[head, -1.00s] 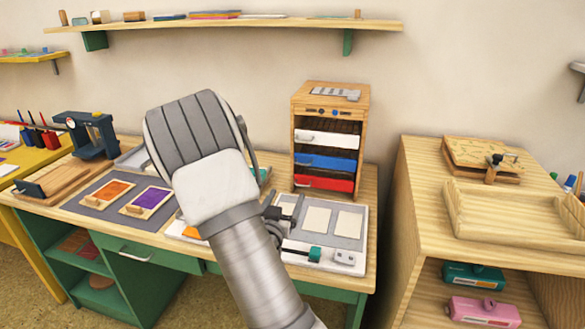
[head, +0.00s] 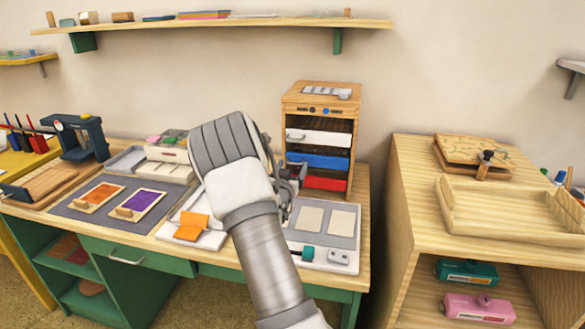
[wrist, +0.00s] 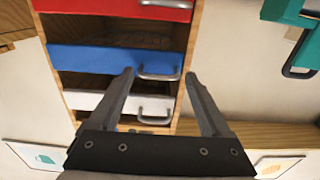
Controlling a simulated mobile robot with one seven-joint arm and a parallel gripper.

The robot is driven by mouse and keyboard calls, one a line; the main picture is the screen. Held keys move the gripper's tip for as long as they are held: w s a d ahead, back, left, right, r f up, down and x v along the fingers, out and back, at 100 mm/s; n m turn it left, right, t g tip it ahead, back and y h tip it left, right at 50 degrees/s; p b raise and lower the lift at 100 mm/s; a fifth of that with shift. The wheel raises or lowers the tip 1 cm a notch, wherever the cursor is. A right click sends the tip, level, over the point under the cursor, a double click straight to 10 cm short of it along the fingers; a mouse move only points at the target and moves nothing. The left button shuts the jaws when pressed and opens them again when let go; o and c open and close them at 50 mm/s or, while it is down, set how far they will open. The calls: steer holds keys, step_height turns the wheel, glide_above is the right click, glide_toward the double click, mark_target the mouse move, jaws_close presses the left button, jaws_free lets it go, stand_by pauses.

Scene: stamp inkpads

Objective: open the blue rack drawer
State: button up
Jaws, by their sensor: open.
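The wooden rack (head: 351,116) stands at the back right of the desk with white, blue and red drawers stacked from top to bottom. The blue drawer (head: 327,162) is in the middle, and its left end is partly hidden by my arm. In the wrist view the rack appears upside down, with the blue drawer (wrist: 90,60) between the red and white ones. Its grey handle (wrist: 160,77) shows between the tips of my open gripper (wrist: 159,74). I see nothing held, and cannot tell whether the fingers touch the handle. In the head view my gripper is mostly hidden behind my wrist.
The white drawer (head: 318,137) and red drawer (head: 325,183) are close above and below the blue one. A pale tray with cards (head: 316,255) lies in front of the rack. A wooden cabinet (head: 402,205) stands at the right.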

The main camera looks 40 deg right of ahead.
steer(key=shift+w+d, duration=0.2)
steer(key=shift+d, duration=0.1)
steer(key=shift+c, duration=0.4)
steer(key=shift+a, duration=0.1)
jaws_close()
